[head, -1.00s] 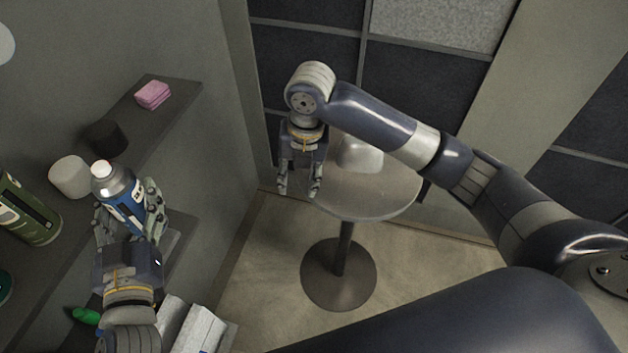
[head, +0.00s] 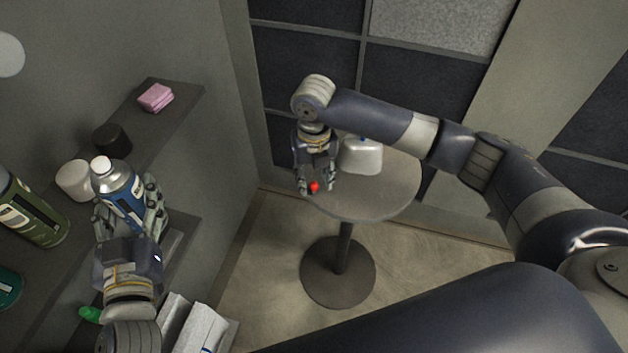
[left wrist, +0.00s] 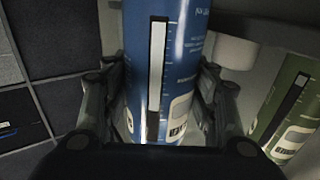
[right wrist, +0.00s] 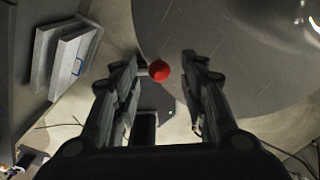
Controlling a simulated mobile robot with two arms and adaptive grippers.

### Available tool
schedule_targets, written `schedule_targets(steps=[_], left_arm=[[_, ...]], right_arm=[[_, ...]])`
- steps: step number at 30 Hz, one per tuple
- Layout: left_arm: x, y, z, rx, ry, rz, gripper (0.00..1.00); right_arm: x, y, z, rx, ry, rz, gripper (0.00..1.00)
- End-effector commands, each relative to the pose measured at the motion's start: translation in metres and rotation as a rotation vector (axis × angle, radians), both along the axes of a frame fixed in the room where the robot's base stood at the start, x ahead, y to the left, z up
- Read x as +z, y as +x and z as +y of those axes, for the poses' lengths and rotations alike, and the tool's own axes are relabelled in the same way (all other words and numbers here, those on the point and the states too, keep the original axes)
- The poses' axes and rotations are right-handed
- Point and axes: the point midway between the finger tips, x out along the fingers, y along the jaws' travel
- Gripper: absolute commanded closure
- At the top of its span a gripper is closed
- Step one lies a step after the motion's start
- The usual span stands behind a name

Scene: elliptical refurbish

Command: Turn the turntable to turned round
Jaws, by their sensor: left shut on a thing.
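The turntable seems to be the round grey table top (head: 375,205) on a single post. It also shows in the right wrist view (right wrist: 235,60). A red ball knob (right wrist: 160,71) is by its rim and shows small in the head view (head: 314,187). My right gripper (head: 318,190) is at the table's left edge, fingers apart on either side of the knob, which lies nearer the left finger in the right wrist view. I cannot tell whether they touch. My left gripper (head: 128,215) is shut on a blue spray can (head: 118,188), also in the left wrist view (left wrist: 165,70).
A white rounded object (head: 362,156) stands on the table top. The shelf at left holds a pink sponge (head: 156,97), a black cup (head: 112,139), a white cup (head: 75,180) and a green can (head: 30,212). Floor around the table's base (head: 338,275) is clear.

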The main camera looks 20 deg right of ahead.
Motion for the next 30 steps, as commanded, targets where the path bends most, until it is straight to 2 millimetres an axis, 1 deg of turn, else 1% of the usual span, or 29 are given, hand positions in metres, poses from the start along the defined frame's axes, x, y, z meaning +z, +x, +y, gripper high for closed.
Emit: schedule_targets(steps=[1,6,10,16,17,18,20,21,22,30], left_arm=[[0.005,0.000,0.000,0.000,0.000,-0.003,0.75],[0.007,0.000,0.000,0.000,0.000,-0.003,0.75],[0.007,0.000,0.000,0.000,0.000,-0.003,0.75],[0.007,0.000,0.000,0.000,0.000,-0.003,0.75],[0.007,0.000,0.000,0.000,0.000,-0.003,0.75],[0.007,0.000,0.000,0.000,0.000,-0.003,0.75],[0.007,0.000,0.000,0.000,0.000,-0.003,0.75],[0.007,0.000,0.000,0.000,0.000,-0.003,0.75],[0.007,0.000,0.000,0.000,0.000,-0.003,0.75],[0.008,0.000,0.000,0.000,0.000,-0.003,0.75]], right_arm=[[-0.006,-0.001,0.000,-0.001,0.000,0.003,0.60],[-0.022,-0.001,0.000,0.000,0.000,0.001,0.60],[-0.027,0.000,0.001,0.001,0.001,-0.001,0.60],[-0.027,0.000,0.000,0.001,0.001,-0.001,0.60],[-0.027,0.000,0.000,0.001,0.001,-0.001,0.65],[-0.027,0.000,0.000,0.001,0.001,-0.001,0.74],[-0.027,0.000,0.000,0.000,0.001,-0.001,0.87],[-0.027,0.000,0.000,0.000,0.001,-0.001,0.96],[-0.027,0.000,0.000,0.000,0.001,-0.001,1.00],[-0.026,-0.001,0.001,0.003,0.000,-0.001,1.00]])
